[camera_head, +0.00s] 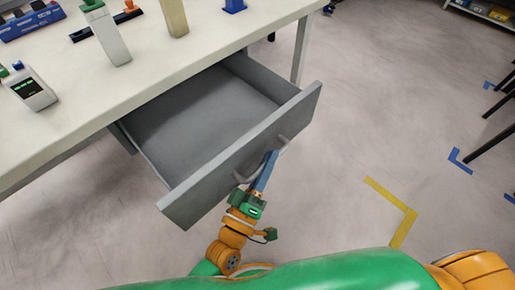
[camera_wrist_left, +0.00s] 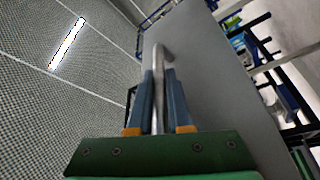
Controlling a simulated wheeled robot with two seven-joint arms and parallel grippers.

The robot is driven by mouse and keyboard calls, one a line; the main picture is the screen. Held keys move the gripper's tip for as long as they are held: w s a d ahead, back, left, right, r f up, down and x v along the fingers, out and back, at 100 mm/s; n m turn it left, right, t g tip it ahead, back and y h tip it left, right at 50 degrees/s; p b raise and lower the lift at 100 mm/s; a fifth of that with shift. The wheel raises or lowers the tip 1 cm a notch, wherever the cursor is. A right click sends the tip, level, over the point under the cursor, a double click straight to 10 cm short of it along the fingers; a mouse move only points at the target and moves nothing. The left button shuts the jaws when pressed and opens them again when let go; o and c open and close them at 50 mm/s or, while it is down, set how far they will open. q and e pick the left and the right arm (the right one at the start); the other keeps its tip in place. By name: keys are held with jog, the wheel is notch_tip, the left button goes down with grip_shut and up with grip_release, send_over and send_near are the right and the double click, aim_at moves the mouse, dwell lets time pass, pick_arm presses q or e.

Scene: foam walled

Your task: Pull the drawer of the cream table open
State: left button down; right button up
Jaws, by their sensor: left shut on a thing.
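The cream table (camera_head: 165,55) fills the upper left of the head view. Its grey drawer (camera_head: 205,110) stands well out from under the tabletop, and its inside looks empty. My left gripper (camera_head: 267,165) is at the drawer front (camera_head: 215,180), shut on the metal bar handle (camera_head: 283,145). In the left wrist view the handle (camera_wrist_left: 158,85) runs between the two blue fingers of the gripper (camera_wrist_left: 160,105), with the grey drawer front (camera_wrist_left: 215,90) beside it. My right gripper does not show.
On the tabletop are a meter with a dark screen (camera_head: 33,90), a green-topped bottle (camera_head: 108,35), a tan block (camera_head: 174,15) and a blue item (camera_head: 234,5). Yellow tape (camera_head: 398,215) and blue tape (camera_head: 460,160) mark the floor. Dark legs stand at the right edge. The floor right of the drawer is clear.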

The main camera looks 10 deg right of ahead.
pick_arm(q)
jog(key=shift+s+d, duration=0.15)
jog(key=shift+s, duration=0.05)
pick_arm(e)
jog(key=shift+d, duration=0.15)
pick_arm(q)
jog(key=c, duration=1.1)
grip_release()
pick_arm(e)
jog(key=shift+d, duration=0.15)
pick_arm(q)
jog(key=v, duration=0.7)
